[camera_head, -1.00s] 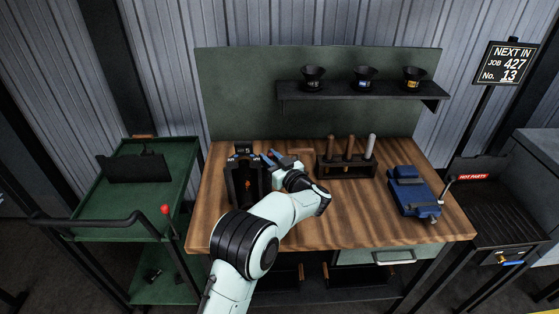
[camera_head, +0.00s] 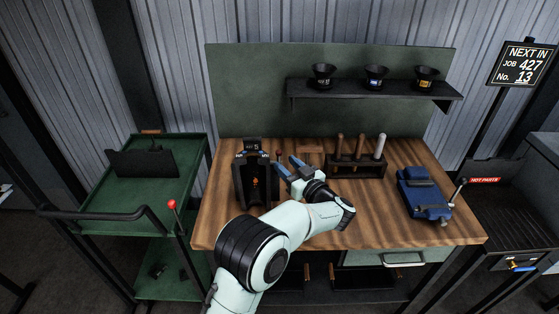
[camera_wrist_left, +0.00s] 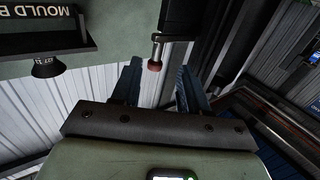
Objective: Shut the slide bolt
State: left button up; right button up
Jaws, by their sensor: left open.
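A black upright mould (camera_head: 238,183) marked 5 stands on the left part of the wooden bench, with something orange inside its front. A small red knob (camera_head: 279,152) shows by its upper right side. In the left wrist view a metal rod with a dull red knob (camera_wrist_left: 154,65) sticks out of a black body; I take it for the bolt's handle. My left gripper (camera_head: 287,164) is open, right of the mould. In the wrist view its two blue fingers (camera_wrist_left: 158,76) stand on either side of the knob, with gaps. Contact is not visible. My right gripper is not in view.
A tool rack (camera_head: 355,166) with several handles and a blue vise-like block (camera_head: 422,197) stand further right on the bench (camera_head: 385,225). A shelf (camera_head: 365,87) with black cups is behind. A green cart (camera_head: 110,205) stands left, a hot parts bin (camera_head: 500,205) right.

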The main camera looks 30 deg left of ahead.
pick_arm(q)
jog(key=v, duration=0.7)
jog(key=shift+d+b, duration=0.15)
jog(key=shift+b, duration=0.3)
jog(key=shift+s, duration=0.15)
